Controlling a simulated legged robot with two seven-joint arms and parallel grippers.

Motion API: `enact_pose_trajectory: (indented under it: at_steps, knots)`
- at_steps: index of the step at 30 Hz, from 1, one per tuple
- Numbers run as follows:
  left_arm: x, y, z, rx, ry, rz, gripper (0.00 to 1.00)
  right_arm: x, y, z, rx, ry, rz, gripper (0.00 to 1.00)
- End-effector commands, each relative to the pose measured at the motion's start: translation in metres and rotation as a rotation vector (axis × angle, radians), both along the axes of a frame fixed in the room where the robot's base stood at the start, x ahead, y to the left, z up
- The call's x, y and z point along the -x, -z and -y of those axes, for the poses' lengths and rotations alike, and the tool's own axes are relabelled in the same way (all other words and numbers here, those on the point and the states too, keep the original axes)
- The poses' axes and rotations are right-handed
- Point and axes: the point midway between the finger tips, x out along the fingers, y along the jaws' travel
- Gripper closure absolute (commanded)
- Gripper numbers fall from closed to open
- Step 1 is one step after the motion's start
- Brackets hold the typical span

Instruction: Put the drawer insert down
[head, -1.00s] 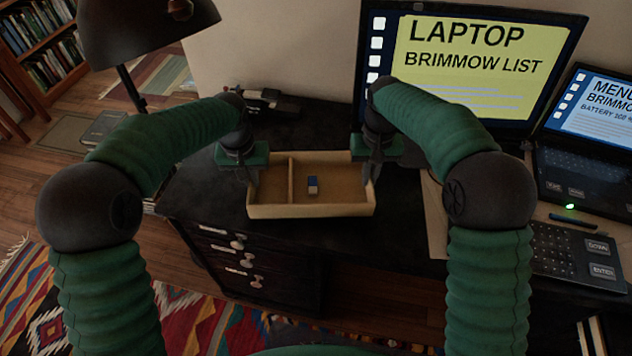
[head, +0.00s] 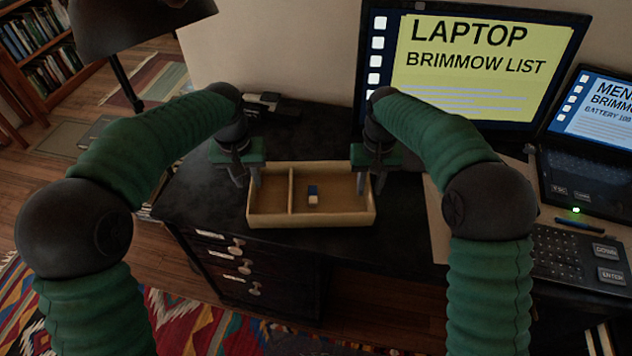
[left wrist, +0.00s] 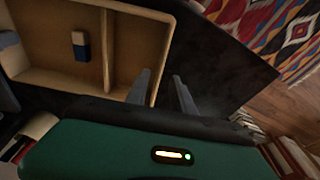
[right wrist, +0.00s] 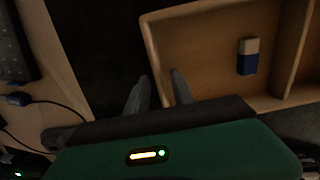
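The drawer insert (head: 340,220) is a shallow tan wooden tray with one divider. It appears to rest level on the dark desk near its front edge. A blue-and-white eraser (head: 313,196) lies in its larger right compartment. My left gripper (head: 249,182) is at the tray's left end, its fingers apart on either side of the end wall. They also show apart in the left wrist view (left wrist: 161,75). My right gripper (head: 371,186) is at the right end, fingers apart across that wall, also in the right wrist view (right wrist: 160,76). Finger contact is hard to see.
A monitor (head: 470,70) stands behind to the right, with a laptop (head: 590,150) and a keypad (head: 570,258) at the right. A dark device (head: 275,103) lies at the back of the desk. A lamp (head: 130,25) hangs at the upper left. Bare desk lies left of the tray.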

Motion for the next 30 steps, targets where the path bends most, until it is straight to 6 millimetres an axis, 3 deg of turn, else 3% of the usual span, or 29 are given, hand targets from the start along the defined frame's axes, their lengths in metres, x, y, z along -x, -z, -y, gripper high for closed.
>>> enact_pose_trajectory:
  at_steps: [6,13,17,24,30]
  knots:
    - [0.007,-0.052,0.000,0.000,0.000,0.003,0.71,0.000,0.000,0.000,0.000,0.000,0.000,0.71]
    - [0.011,-0.071,0.000,0.001,0.001,-0.001,0.71,-0.001,-0.005,0.000,0.000,0.000,0.002,0.71]
    - [0.011,-0.072,0.000,0.001,0.001,-0.001,0.71,-0.002,-0.029,0.000,0.000,0.000,0.005,0.71]
    - [0.011,-0.071,0.000,0.001,0.001,-0.001,0.71,-0.002,-0.090,0.000,-0.001,0.000,0.003,0.71]
    - [0.011,-0.071,0.000,0.001,0.001,-0.001,0.71,-0.002,-0.116,0.000,0.000,0.000,-0.001,0.71]
